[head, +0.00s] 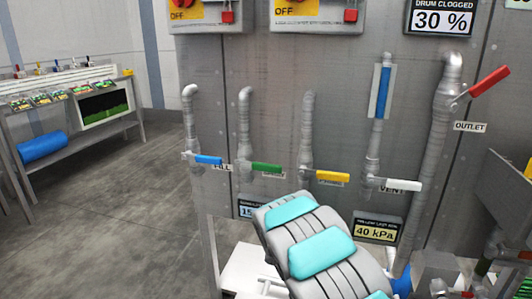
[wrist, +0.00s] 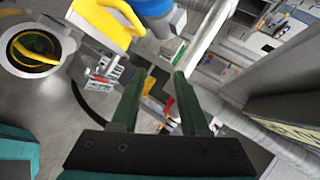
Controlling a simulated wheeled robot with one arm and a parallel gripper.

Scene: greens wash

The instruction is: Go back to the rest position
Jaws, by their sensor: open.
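My gripper (wrist: 162,75) shows in the wrist view with its two dark fingers apart and nothing between them. The gripper is outside the head view; only my grey arm with teal pads shows there, at the bottom centre in front of the panel. The wrist view is tilted, and both fingers stand clear of the things behind them.
A grey panel carries pipes with blue (head: 208,160), green (head: 266,168), yellow (head: 333,177), white (head: 403,186) and red (head: 489,81) handles. A display (head: 440,18) reads 30 %. A bench (head: 75,145) stands at left beyond open floor (head: 130,215).

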